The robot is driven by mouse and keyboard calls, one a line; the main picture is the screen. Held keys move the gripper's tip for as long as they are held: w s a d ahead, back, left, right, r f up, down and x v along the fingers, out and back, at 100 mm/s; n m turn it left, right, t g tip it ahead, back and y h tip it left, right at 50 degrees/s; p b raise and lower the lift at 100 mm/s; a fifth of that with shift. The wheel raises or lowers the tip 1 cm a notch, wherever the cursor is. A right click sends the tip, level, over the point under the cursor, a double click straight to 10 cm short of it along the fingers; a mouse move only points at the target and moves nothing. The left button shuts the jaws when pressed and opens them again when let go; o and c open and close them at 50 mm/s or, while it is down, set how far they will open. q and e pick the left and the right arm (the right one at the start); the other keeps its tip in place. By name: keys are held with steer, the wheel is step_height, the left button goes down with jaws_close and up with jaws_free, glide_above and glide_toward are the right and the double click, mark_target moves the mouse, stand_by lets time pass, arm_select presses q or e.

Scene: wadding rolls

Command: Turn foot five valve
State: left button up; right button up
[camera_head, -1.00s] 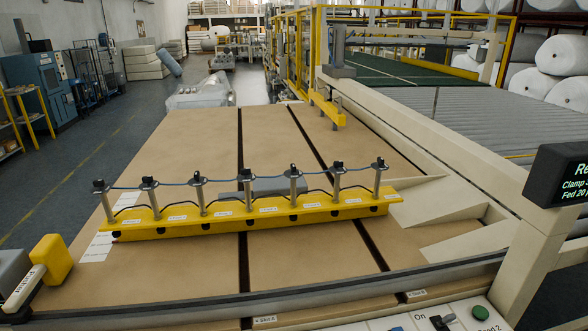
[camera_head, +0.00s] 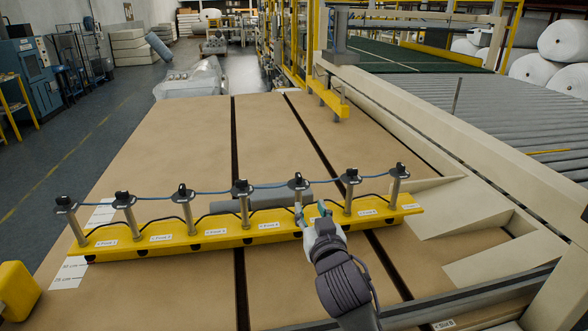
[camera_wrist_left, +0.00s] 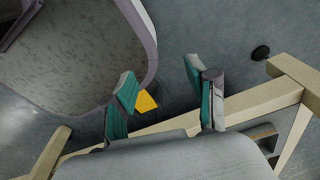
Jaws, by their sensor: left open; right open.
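A yellow bar (camera_head: 200,240) lies across the brown table, with several upright grey posts, each topped by a small black valve and linked by a blue hose. Fifth from the left is a valve (camera_head: 298,181) on its post; the small labels are too blurred to read surely. My right gripper (camera_head: 311,209) is open, its fingertips below this valve, close to the post; I cannot tell whether they touch it. The gripper hides part of the bar and its label there. My left gripper (camera_wrist_left: 165,95) is open and empty in the left wrist view, with grey floor beyond it.
The brown table (camera_head: 180,130) has dark slots running away from me. A grey roll (camera_head: 262,200) lies behind the bar. A yellow block (camera_head: 18,290) stands at the near left. A cream frame (camera_head: 440,140) and roller conveyor (camera_head: 480,100) are on the right.

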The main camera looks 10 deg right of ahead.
mark_target(300, 179)
steer(key=w, duration=0.3)
steer(key=w+r+p, duration=0.1)
steer(key=w, duration=0.2)
steer(key=w+p, duration=0.1)
steer(key=w, duration=0.2)
steer(key=shift+w+r, duration=0.2)
steer(key=shift+w, duration=1.85)
steer(key=shift+s, duration=0.1)
arm_select(q)
steer(key=shift+s+r, duration=0.4)
steer(key=shift+r, duration=0.25)
steer(key=shift+s+r, duration=0.4)
steer(key=shift+r, duration=0.2)
arm_select(e)
jaws_close()
